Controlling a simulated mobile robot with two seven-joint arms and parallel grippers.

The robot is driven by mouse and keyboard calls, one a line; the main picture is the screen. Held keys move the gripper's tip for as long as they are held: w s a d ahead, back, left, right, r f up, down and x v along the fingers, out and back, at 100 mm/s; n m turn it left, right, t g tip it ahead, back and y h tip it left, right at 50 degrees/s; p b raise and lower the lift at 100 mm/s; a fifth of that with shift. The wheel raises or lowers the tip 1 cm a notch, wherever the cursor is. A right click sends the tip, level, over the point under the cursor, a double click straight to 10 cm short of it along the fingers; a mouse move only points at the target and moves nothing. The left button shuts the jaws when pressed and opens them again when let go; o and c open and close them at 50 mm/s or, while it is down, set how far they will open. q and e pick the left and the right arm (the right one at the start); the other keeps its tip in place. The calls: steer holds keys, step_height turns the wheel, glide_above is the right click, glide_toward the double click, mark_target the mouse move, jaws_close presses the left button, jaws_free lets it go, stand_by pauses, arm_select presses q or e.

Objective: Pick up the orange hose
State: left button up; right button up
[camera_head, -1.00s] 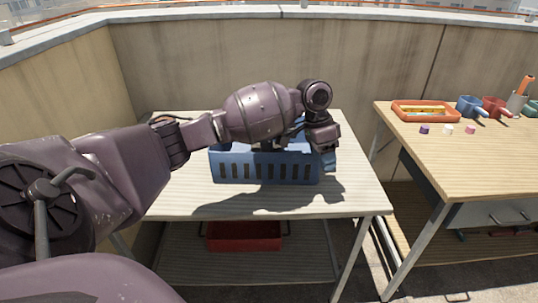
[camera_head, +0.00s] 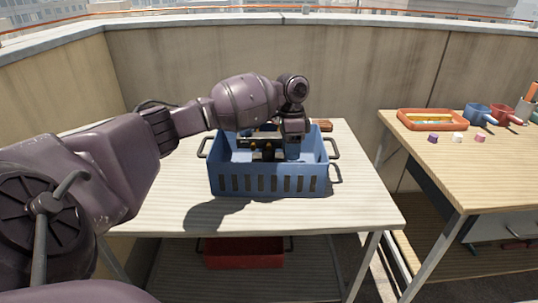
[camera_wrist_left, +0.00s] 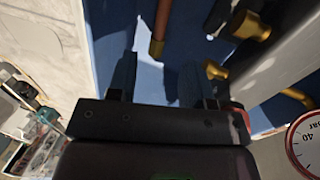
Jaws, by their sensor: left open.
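An orange-brown tube (camera_wrist_left: 160,28), which looks like the orange hose, lies in the blue crate (camera_head: 268,181) in the left wrist view. Only part of it shows, and I cannot pick it out surely in the head view. My left gripper (camera_head: 292,150) points down into the crate, towards its right half. In the left wrist view the left gripper (camera_wrist_left: 157,82) is open, with nothing between its fingers. The tube lies beyond the fingertips, roughly in line with the gap. My right gripper is not in view.
Brass-ended fittings (camera_wrist_left: 250,25) and a round gauge (camera_wrist_left: 305,145) are close to the fingers. The crate walls surround the gripper. A red bin (camera_head: 243,253) sits on the shelf below. The right table holds an orange tray (camera_head: 431,120), mugs and small blocks. The front tabletop is clear.

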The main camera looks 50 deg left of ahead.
arm_select(q)
steer(key=f, duration=0.4)
steer(key=shift+s+d+b, duration=0.2)
steer(key=shift+d+b, duration=0.05)
steer(key=shift+b, duration=0.15)
steer(key=shift+f, duration=0.15)
steer(key=f, duration=0.1)
steer(key=f+b, duration=0.1)
steer(key=shift+s+d+f, duration=0.15)
steer(key=shift+s+f, duration=0.1)
steer(key=shift+f, duration=0.1)
step_height(320, 180, down, 2)
steer(key=shift+d+f+b, duration=0.1)
steer(key=shift+d+b, duration=0.05)
steer(key=shift+b, duration=0.3)
steer(key=shift+s+d, duration=0.1)
jaws_close()
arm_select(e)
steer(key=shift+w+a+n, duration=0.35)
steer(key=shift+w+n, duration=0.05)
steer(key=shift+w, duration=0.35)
